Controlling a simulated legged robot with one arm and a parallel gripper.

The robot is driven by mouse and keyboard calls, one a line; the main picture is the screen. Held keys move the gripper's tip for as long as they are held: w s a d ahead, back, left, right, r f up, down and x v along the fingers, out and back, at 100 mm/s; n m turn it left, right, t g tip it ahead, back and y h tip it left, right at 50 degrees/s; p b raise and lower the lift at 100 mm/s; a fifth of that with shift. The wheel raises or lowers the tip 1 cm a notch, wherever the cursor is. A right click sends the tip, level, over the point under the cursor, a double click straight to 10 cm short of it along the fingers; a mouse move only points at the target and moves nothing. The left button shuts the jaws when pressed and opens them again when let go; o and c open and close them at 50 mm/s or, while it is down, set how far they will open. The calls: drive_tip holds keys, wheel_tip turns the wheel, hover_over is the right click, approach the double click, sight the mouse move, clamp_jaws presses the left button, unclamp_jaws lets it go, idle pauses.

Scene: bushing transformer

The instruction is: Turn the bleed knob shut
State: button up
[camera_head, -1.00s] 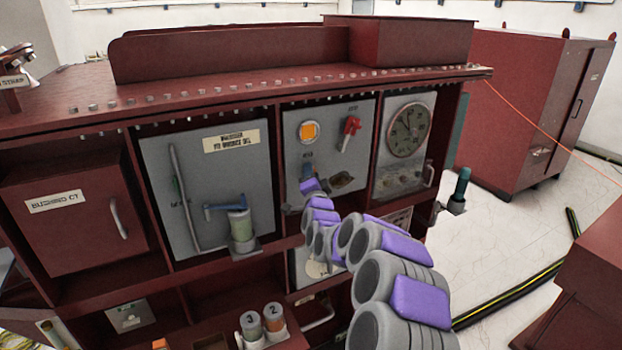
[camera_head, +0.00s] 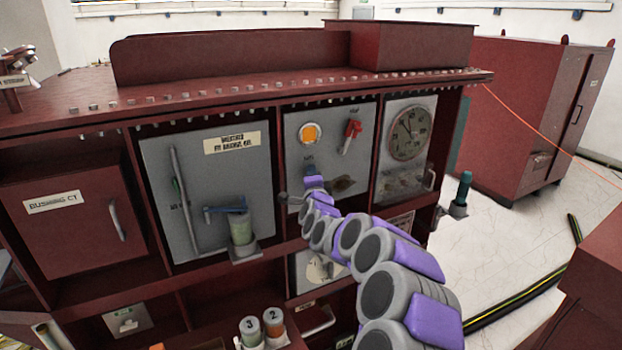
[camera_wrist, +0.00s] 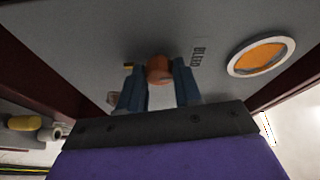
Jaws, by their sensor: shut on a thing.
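The bleed knob (camera_wrist: 159,68) is a small round orange-brown knob on the grey panel, beside the printed BLEED label (camera_wrist: 197,52) in the wrist view. My gripper (camera_wrist: 160,84) has its two blue fingers on either side of the knob and is shut on it. A small brass-coloured stub (camera_wrist: 128,65) shows just left of the knob. In the head view my gripper (camera_head: 309,170) is at the panel (camera_head: 333,130), below the round orange window (camera_head: 309,134). There the knob is hidden by my gripper.
A red lever (camera_head: 352,130) sits on the same panel, right of the orange window. A round gauge (camera_head: 409,133) is farther right. Left are a blue-handled valve (camera_head: 226,211) and a clear cylinder (camera_head: 241,229). Dark red frame posts border the panel.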

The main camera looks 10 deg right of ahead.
drive_tip(key=shift+d+f, duration=0.1)
drive_tip(key=shift+f, duration=0.05)
drive_tip(key=o, duration=1)
drive_tip(key=shift+d, duration=0.1)
drive_tip(key=shift+o, duration=0.2)
drive_tip(key=s+a+p, duration=0.1)
drive_tip(key=s, duration=1.6)
drive_tip(key=shift+a+f+p, duration=0.15)
drive_tip(key=shift+f+p, duration=0.05)
drive_tip(key=shift+p, duration=0.1)
drive_tip(key=shift+s, duration=0.1)
